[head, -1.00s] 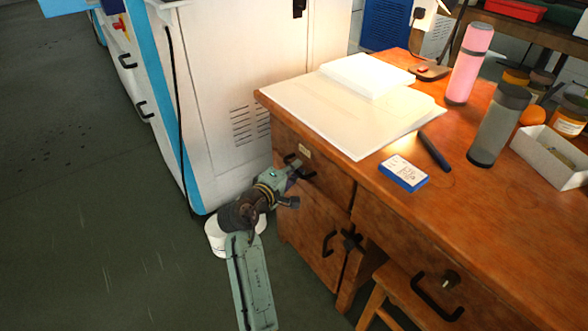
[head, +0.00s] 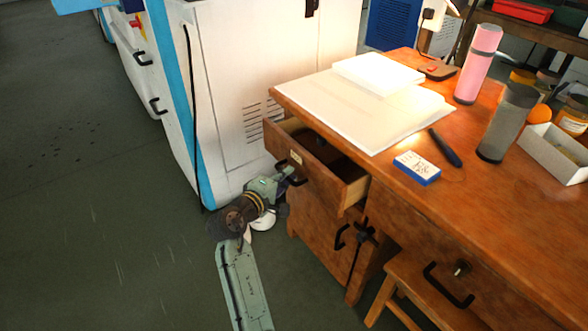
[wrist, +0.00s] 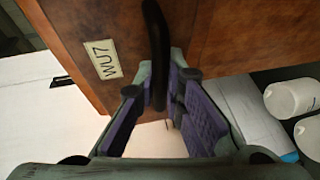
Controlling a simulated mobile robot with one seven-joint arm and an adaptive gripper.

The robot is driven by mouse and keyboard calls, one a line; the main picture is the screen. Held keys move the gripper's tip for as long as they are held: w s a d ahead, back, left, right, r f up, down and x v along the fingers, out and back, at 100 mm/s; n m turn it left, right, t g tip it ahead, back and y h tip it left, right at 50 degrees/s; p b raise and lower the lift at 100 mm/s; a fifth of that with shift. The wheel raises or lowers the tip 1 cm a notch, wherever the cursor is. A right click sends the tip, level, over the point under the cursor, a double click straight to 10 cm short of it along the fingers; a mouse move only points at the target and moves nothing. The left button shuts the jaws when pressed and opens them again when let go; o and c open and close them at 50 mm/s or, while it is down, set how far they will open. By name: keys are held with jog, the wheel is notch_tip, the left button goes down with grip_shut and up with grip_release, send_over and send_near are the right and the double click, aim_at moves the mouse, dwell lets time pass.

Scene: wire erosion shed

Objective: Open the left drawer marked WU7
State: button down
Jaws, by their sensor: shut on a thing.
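The left drawer (head: 312,188) of the wooden desk stands partly open, pulled out from the desk front. Its label (wrist: 103,59) reads WU7 in the wrist view, on the front beside the handle. The black handle (wrist: 157,60) runs between the purple pads of my gripper (wrist: 164,106), which is shut on it. Something dark lies inside the drawer; I cannot tell what.
A cupboard door (head: 328,235) with a black handle is below the drawer. A white machine (head: 240,90) stands close on the left. A stool (head: 405,285) is under the desk. The floor (head: 110,200) at left is clear. White containers (wrist: 291,98) show in the wrist view.

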jog(key=s+a+p, duration=0.2)
jog(key=s+a, duration=1)
jog(key=a, duration=0.5)
jog(key=shift+s+p, duration=0.3)
jog(key=shift+p, duration=0.1)
jog(key=shift+a, duration=0.1)
jog(key=c, duration=1.7)
grip_release()
jog(key=shift+o, duration=0.2)
jog(key=v, duration=1.2)
